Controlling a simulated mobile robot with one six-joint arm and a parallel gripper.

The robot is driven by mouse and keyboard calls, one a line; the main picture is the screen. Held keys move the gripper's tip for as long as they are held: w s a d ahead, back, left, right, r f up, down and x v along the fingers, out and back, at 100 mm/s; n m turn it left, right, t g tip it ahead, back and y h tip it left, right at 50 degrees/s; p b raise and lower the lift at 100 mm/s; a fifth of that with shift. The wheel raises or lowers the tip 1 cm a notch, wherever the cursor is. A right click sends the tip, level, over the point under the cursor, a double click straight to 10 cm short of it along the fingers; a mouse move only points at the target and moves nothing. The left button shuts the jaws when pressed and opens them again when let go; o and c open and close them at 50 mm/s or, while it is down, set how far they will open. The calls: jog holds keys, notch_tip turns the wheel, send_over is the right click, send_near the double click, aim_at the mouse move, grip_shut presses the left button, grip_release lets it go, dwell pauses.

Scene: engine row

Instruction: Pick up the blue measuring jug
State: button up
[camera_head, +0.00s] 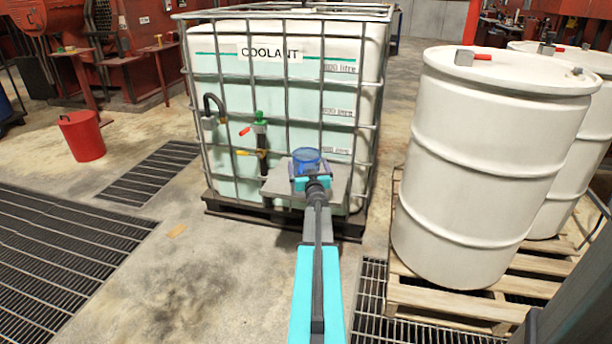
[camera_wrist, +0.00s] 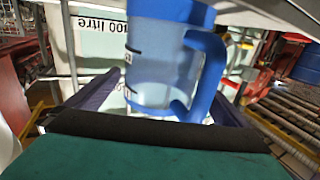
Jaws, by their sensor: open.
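The blue measuring jug (camera_head: 306,157) is on a small grey shelf (camera_head: 278,186) at the front of the coolant tank. In the wrist view, the jug (camera_wrist: 165,62) is clear-bodied with a blue rim at the top, dark marks and a blue handle on the right. My gripper (camera_head: 312,183) is at the near side of the jug and hides its lower part in the head view. In the wrist view, its open fingers (camera_wrist: 168,90) stand on either side of the jug. I cannot tell whether they touch it.
The caged coolant tank (camera_head: 228,103) stands right behind the jug, with a green-topped valve (camera_head: 260,127) and a hose (camera_head: 213,104) to the left. White drums (camera_head: 490,160) on a wooden pallet (camera_head: 440,299) stand at right. A red bucket (camera_head: 82,137) is at far left.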

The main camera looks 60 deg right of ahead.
aim_at(304, 159)
jog(key=shift+x, duration=1.2)
jog(key=c, duration=1.1)
